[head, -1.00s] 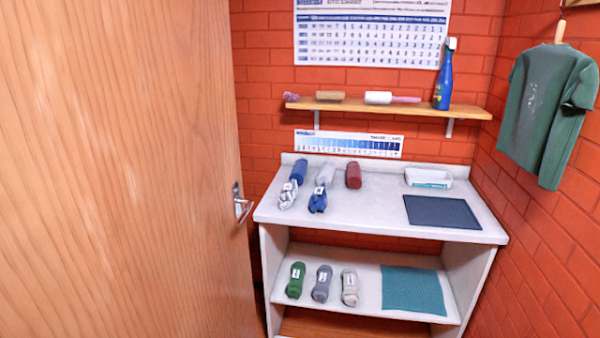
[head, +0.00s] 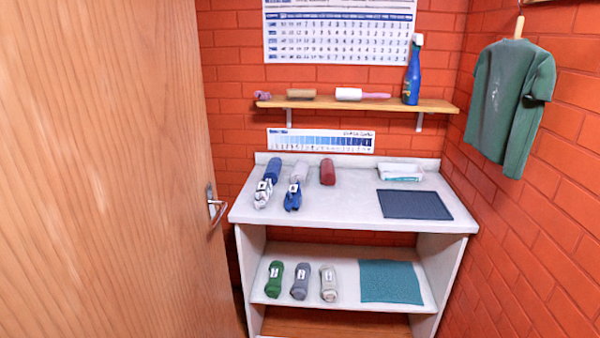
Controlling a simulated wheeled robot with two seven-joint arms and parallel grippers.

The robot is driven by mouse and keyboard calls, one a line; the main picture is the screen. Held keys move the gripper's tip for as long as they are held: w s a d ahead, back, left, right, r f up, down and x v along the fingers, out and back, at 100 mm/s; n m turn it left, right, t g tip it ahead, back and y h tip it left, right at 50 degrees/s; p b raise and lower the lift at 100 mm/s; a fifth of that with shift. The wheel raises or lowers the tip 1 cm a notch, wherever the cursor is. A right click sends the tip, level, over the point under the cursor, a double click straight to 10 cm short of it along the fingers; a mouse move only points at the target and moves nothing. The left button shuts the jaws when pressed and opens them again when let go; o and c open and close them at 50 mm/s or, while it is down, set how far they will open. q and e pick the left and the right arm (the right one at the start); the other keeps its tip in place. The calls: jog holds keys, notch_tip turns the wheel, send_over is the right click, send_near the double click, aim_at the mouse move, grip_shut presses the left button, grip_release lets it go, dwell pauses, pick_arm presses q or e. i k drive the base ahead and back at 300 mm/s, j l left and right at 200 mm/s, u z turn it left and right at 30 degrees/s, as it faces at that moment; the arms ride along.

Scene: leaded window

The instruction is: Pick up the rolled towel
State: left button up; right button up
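Several rolled towels lie on the white shelf unit. On its top are a blue roll (head: 272,171), a pale grey roll (head: 327,173) and a dark red roll (head: 327,172) in a row at the back left. A grey-white banded bundle (head: 264,193) and a blue banded bundle (head: 293,196) lie in front of them. On the lower shelf are a green roll (head: 275,279), a grey roll (head: 300,281) and a beige roll (head: 328,283), each with a paper band. The frames do not show which one the task means. Neither gripper is in view.
A wooden door (head: 100,170) with a metal handle (head: 215,207) fills the left side. A dark mat (head: 415,205) and a white tray (head: 400,172) are on the worktop (head: 340,212). A teal mat (head: 391,282) lies below. A wall shelf (head: 440,105) holds a blue bottle (head: 412,75).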

aim_at(328, 171)
jog(key=i+l+z, duration=0.15)
jog(key=z, duration=0.25)
jog(key=i+l+z, duration=0.1)
jog(key=z, duration=0.3)
jog(key=i+z, duration=0.2)
jog(key=z, duration=0.25)
